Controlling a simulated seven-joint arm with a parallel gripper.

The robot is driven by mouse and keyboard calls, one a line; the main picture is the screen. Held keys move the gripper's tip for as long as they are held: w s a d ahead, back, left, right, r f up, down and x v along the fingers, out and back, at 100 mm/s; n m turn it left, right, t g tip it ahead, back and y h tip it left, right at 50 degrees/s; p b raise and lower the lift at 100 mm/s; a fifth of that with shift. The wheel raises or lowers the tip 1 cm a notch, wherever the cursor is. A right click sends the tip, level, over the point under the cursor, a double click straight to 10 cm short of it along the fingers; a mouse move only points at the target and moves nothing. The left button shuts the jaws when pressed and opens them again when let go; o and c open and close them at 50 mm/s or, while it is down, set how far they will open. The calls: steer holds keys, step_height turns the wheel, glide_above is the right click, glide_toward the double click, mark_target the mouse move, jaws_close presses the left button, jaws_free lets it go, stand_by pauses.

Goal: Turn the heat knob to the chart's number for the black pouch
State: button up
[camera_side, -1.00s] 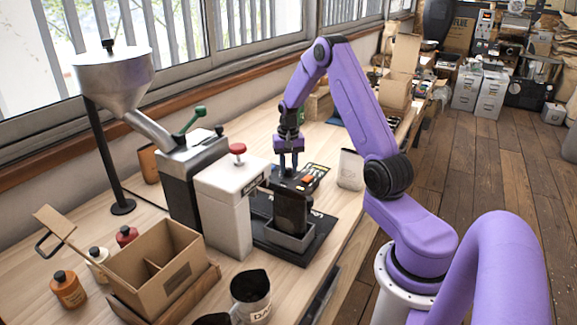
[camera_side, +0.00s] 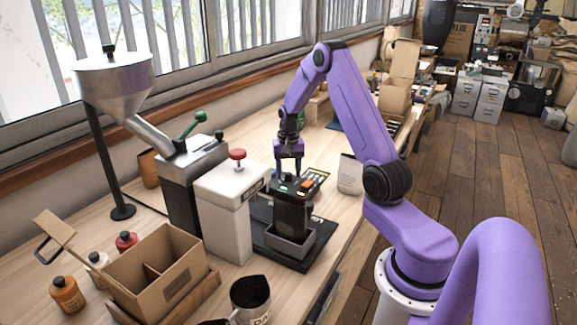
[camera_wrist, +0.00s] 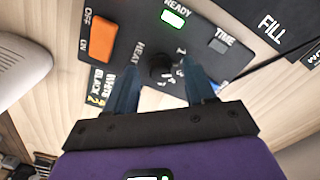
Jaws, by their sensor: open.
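The black heat knob (camera_wrist: 162,68) sits on a dark control panel (camera_wrist: 140,30) in the wrist view. My gripper (camera_wrist: 162,72) is open, its two blue fingers on either side of the knob; I cannot tell whether they touch it. Numbers around the knob are partly hidden. A small chart (camera_wrist: 103,91) with the words WHITE and BLACK and yellow number patches lies at the panel's left edge; a 2 seems to stand by BLACK. In the side view my gripper (camera_side: 288,168) is over the panel. A dark upright thing (camera_side: 292,217), seemingly the black pouch, stands in a grey tray.
The panel also bears an orange switch (camera_wrist: 90,40), a lit green READY light (camera_wrist: 173,18) and a grey TIME control (camera_wrist: 219,46). A white machine (camera_side: 222,205) with a red knob stands close left of my gripper. A pale pouch (camera_side: 350,175) stands at right.

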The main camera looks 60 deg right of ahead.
mark_target(288, 173)
step_height(288, 173, up, 17)
steer(key=shift+r, duration=0.2)
stand_by(0.3)
stand_by(0.4)
